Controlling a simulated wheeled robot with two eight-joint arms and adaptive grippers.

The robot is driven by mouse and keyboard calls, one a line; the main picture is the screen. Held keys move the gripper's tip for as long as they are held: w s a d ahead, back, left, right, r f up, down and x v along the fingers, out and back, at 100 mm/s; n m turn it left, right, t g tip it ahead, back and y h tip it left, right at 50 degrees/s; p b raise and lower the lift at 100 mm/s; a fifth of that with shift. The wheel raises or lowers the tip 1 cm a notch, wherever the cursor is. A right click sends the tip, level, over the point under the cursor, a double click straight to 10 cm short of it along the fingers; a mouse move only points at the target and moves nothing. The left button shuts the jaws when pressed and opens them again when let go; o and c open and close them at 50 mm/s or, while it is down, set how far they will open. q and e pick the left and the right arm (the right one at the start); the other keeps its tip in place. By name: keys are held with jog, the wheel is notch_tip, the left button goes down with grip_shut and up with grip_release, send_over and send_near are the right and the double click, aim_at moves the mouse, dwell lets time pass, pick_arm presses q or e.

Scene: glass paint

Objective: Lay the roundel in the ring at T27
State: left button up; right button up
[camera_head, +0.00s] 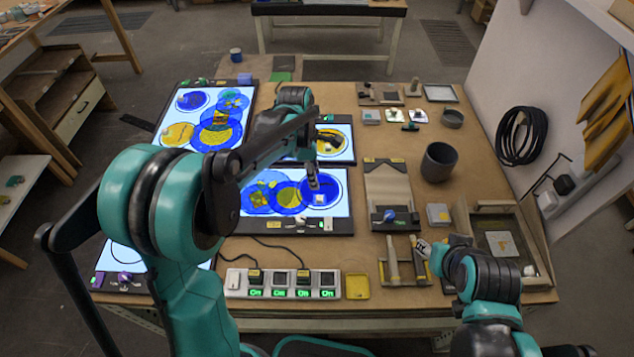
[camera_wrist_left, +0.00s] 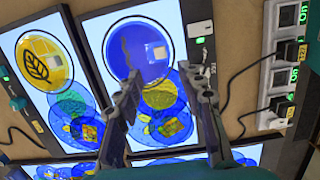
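A blue roundel (camera_wrist_left: 140,48) with a small pale square lies inside a dark ring on a lit panel (camera_wrist_left: 190,15) in the left wrist view. A thin white gap shows around it. It also shows in the head view (camera_head: 318,191). My left gripper (camera_wrist_left: 168,80) is open and empty, with its fingers apart over the roundel's near edge; in the head view it (camera_head: 313,178) hangs above the same panel. A yellow leaf roundel (camera_wrist_left: 45,62) lies on the neighbouring panel. The panel labels are too small to read surely. My right gripper (camera_head: 428,250) is near the right tools; its fingers are unclear.
Other lit panels with overlapping coloured discs (camera_head: 207,118) lie at left. A power strip (camera_head: 282,283) with plugs and cables is at the front. A dark pot (camera_head: 438,162), trays (camera_head: 388,181) and a wooden frame (camera_head: 507,240) stand at right.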

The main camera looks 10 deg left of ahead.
pick_arm(q)
jog(key=s+a+r+m+t, duration=0.3)
jog(key=s+r+m, duration=0.5)
jog(key=s, duration=0.1)
jog(key=s+a+f+m+t+y, duration=0.1)
jog(key=s+a+m+t, duration=0.1)
jog(key=s+m, duration=0.8)
jog(key=shift+s+m+t+y, duration=0.25)
jog(key=shift+m+t+y, duration=0.15)
jog(key=shift+m+t, duration=0.65)
notch_tip(320, 180, down, 6)
jog(key=b, duration=0.5)
jog(key=shift+r, duration=0.1)
